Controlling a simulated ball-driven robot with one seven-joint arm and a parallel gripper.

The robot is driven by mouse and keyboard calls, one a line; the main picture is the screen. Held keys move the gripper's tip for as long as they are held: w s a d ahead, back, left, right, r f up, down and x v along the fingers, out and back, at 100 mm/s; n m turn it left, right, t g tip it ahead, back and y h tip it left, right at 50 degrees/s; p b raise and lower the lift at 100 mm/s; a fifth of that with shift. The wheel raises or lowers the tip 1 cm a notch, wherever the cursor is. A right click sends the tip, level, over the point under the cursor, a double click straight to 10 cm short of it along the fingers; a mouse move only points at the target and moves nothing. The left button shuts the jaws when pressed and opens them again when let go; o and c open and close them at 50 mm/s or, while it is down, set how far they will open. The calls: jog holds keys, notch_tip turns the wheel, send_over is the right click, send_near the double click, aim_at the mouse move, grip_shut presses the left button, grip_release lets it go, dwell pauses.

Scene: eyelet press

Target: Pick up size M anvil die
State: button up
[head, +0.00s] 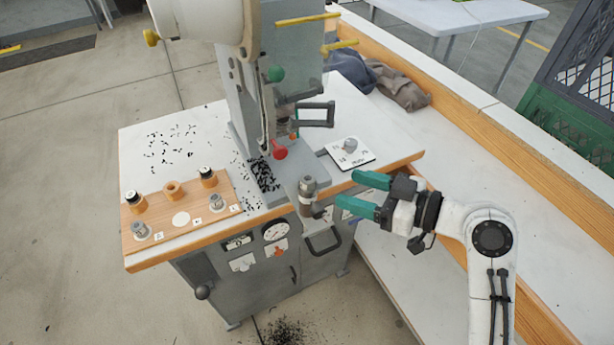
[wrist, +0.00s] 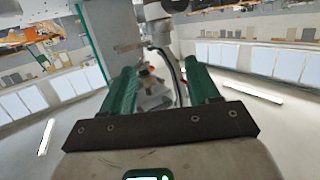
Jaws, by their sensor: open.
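A grey metal die (head: 308,187) stands upright on the post at the front of the press. My gripper (head: 349,189) is open and empty just to its right, its two green fingers pointing at the die, with a gap between. In the wrist view my gripper (wrist: 160,75) shows its fingers apart, with blurred metal parts beyond them. A wooden board (head: 160,235) at the left holds two more grey dies (head: 140,230) (head: 217,204) in its front row. An empty white circle (head: 181,219) lies between them. The size labels are too small to read.
Two black-topped dies (head: 207,176) and a wooden ring (head: 173,189) stand on the board's back row. Small black eyelets (head: 172,145) litter the table.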

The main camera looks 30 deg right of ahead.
aim_at(308, 178)
jog(key=p+x, duration=0.1)
jog(key=x, duration=0.4)
jog(key=shift+a, duration=0.1)
jog(key=p+x, duration=0.2)
jog(key=x, duration=0.2)
jog(key=shift+w+a, duration=0.25)
jog(key=shift+a, duration=0.15)
jog(key=shift+w+a+f, duration=0.15)
jog(key=shift+w, duration=0.1)
grip_shut()
